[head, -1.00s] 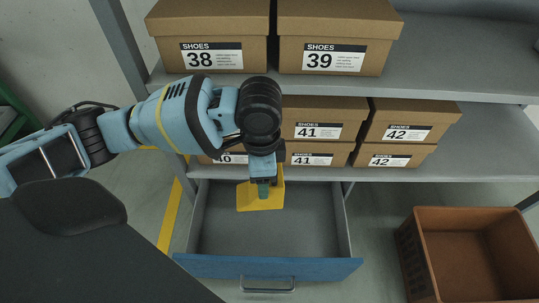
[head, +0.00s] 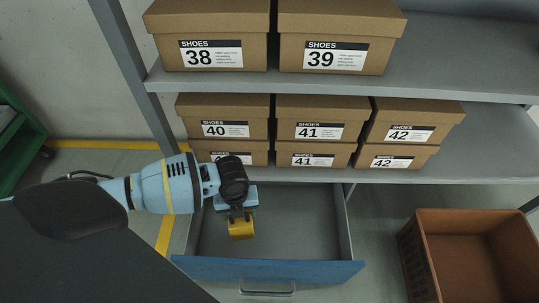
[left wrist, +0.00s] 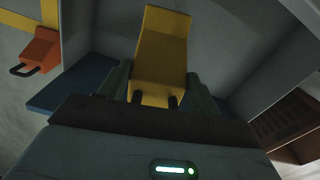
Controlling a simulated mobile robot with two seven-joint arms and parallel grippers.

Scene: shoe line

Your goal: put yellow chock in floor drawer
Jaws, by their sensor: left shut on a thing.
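The yellow chock (head: 241,231) is held in my left gripper (head: 240,215), pointing down within the outline of the open floor drawer. It also shows between the fingers in the left wrist view (left wrist: 162,55). The floor drawer (head: 305,228) is grey inside with a blue front (head: 268,269) and is pulled out below the lower shelf. I cannot tell whether the chock touches the drawer bottom. The drawer's visible bottom is otherwise bare. My right gripper is not in view.
Shoe boxes (head: 227,123) stand on the shelves above the drawer's back. A brown crate (head: 420,258) stands on the floor to the right. An orange object (left wrist: 40,48) with a dark handle shows in the left wrist view. A grey post (head: 128,62) rises at left.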

